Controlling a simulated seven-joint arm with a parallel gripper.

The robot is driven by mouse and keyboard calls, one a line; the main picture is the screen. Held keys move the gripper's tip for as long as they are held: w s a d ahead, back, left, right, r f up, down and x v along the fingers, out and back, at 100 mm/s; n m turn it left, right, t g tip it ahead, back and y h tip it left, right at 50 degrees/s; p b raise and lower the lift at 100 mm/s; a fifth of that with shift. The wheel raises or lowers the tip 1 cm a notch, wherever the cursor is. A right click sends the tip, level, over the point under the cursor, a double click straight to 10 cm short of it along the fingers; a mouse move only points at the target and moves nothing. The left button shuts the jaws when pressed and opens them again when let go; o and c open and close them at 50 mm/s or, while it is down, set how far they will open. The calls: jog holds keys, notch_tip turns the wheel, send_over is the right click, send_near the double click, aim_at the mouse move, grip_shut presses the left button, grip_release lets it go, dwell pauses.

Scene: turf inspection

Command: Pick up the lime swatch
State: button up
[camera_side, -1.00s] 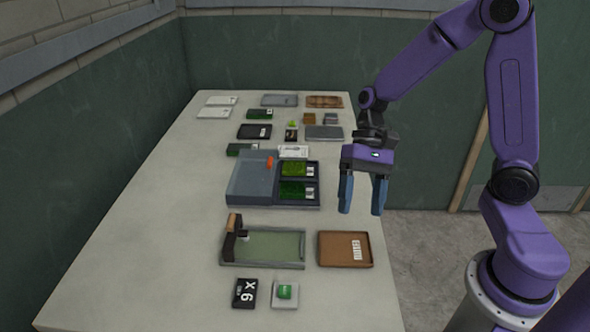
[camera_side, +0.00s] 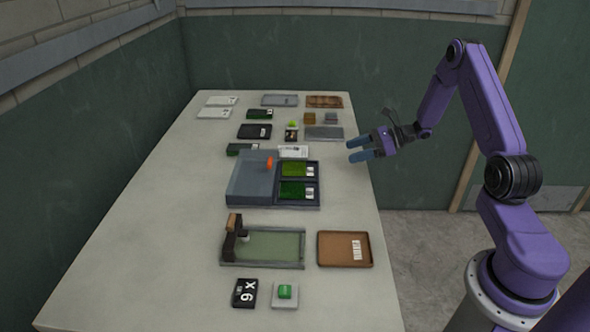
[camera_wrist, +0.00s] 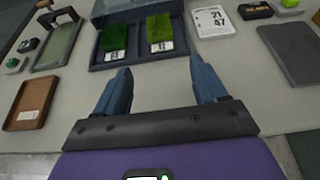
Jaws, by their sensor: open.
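The lime swatch (camera_side: 295,170) lies in the upper bay of a dark two-bay holder (camera_side: 314,205). A darker green swatch (camera_side: 291,189) lies in the bay below it, and both have white labels. In the wrist view the lime swatch (camera_wrist: 158,28) is the right one and the darker swatch (camera_wrist: 113,40) the left. My gripper (camera_side: 353,150) is open and empty, at the table's right edge, apart from the holder. Its fingers point left in the side view. In the wrist view my gripper's spread fingers (camera_wrist: 160,66) stand short of the holder.
A grey box with an orange knob (camera_side: 269,162) adjoins the holder. A brown tray (camera_side: 344,236) and a green-bedded tray with a post (camera_side: 275,245) lie nearer the camera. A white printed card (camera_side: 293,152) and a grey plate (camera_side: 324,133) lie beyond. The table's left side is clear.

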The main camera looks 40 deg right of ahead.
send_near(304, 165)
jog(key=x, duration=0.3)
jog(key=shift+w+a+f, duration=0.1)
jog(key=shift+a+f, duration=0.15)
jog(key=shift+x, duration=3.35)
jog(key=shift+r, duration=0.15)
jog(key=c, duration=0.7)
